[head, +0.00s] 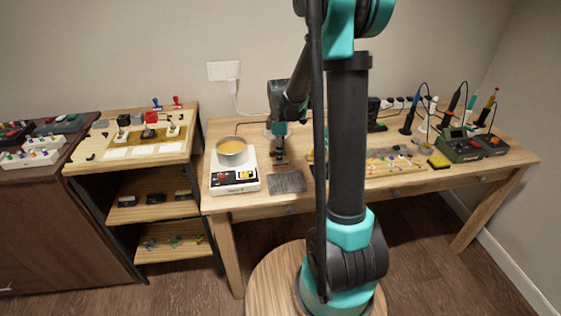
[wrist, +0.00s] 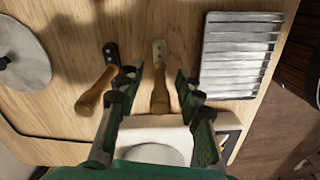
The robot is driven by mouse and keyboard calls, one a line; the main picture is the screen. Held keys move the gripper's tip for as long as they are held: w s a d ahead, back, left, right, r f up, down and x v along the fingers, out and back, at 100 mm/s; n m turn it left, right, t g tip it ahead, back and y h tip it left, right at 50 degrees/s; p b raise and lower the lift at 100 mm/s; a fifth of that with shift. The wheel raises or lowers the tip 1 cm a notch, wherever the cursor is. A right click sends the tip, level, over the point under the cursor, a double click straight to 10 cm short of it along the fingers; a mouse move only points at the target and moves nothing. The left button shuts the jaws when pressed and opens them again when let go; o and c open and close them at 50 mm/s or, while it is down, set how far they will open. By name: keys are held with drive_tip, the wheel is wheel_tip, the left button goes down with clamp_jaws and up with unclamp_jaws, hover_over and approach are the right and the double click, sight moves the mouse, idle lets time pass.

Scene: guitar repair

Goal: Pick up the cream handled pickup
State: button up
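The cream handled pickup (wrist: 159,52) lies on the wooden table in the wrist view. It has a small cream head with dark dots and a light wooden handle (wrist: 160,95). My gripper (wrist: 157,78) is open, with one green finger on each side of the handle. I see a gap on both sides, and cannot tell how high the fingertips are above the table. A similar handled pickup with a black head (wrist: 111,53) lies just left, outside the left finger. In the head view my gripper (head: 281,158) is low over the table, and the cream pickup cannot be made out there.
A ridged metal plate (wrist: 240,55) lies right of the gripper, also visible in the head view (head: 287,182). A grey disc (wrist: 24,60) is at the wrist view's left edge.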

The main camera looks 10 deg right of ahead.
clamp_jaws()
drive_tip(key=shift+r, duration=0.15)
